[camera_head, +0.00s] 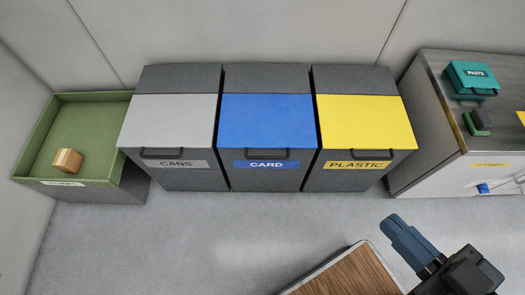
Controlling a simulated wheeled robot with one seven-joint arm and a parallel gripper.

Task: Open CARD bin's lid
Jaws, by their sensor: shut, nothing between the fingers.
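The CARD bin (267,178) is a dark grey box in the middle of a row of three, against the back wall. Its blue lid (267,121) is shut, lying flat on top. A dark bar handle (268,153) runs along the lid's front edge, above the blue CARD label. My gripper (395,224) is at the lower right, in front of the PLASTIC bin. It is shut and empty, well apart from the CARD bin and its handle.
The CANS bin (170,121), grey-lidded, stands left and the PLASTIC bin (366,122), yellow-lidded, right. A green open tray (38,140) holds a tan block. A counter (428,90) is at right. A wood-topped surface (350,275) is at the bottom. Grey floor (210,225) lies clear before the bins.

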